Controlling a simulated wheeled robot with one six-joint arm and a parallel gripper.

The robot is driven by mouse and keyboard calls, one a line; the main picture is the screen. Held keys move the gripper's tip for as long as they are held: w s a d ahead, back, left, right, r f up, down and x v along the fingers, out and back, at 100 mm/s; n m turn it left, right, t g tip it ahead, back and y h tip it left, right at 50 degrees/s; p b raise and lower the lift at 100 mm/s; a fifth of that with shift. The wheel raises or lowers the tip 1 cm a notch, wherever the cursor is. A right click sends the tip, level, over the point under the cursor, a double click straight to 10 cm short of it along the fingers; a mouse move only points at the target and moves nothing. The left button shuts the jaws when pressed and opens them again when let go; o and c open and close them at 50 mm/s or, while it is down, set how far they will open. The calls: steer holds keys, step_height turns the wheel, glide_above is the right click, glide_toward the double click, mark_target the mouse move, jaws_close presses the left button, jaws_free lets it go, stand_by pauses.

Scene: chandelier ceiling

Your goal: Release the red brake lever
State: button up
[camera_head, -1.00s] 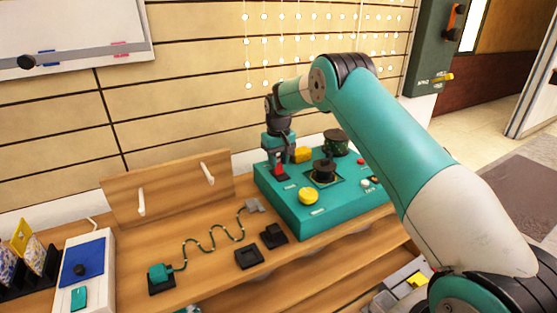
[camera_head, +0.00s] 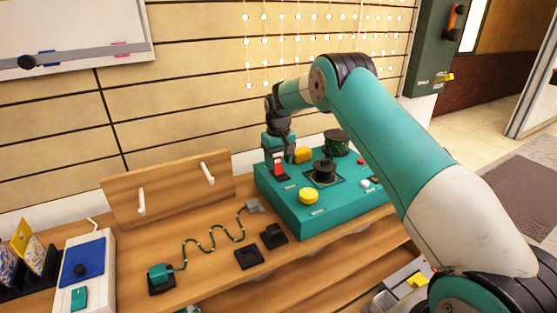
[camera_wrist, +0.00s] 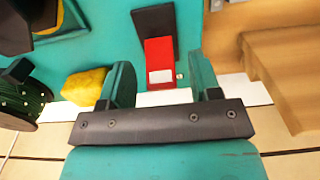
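The red brake lever (camera_wrist: 159,60) is on the teal control box (camera_head: 308,222), near its back left corner. In the wrist view it has a white patch at its near end and a dark piece (camera_wrist: 153,22) beyond it. My gripper (camera_wrist: 162,78) is open, with one teal finger on each side of the lever's near end. A gap shows between the lever and each finger. In the head view the lever (camera_head: 279,170) shows as a red strip beside my gripper's fingers, partly hidden by them.
The box top also has a yellow button (camera_head: 308,195), a yellow block (camera_head: 302,155), a black knob (camera_head: 324,171) and a dark green drum (camera_head: 336,142). A slatted wall (camera_head: 180,100) stands close behind. A wooden bench (camera_head: 215,275) with a wavy wire lies left.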

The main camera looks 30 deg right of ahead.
mark_target(281, 171)
step_height(281, 171, up, 18)
steer(key=p, duration=0.2)
steer(key=shift+f, duration=0.25)
steer(key=shift+f, duration=0.1)
steer(key=shift+s+f+t+p, duration=0.55)
steer(key=shift+s+f+t, duration=1.2)
steer(key=shift+s+t, duration=0.6)
steer(key=x, duration=1.7)
steer(key=shift+s+b, duration=0.1)
steer(key=shift+b, duration=0.2)
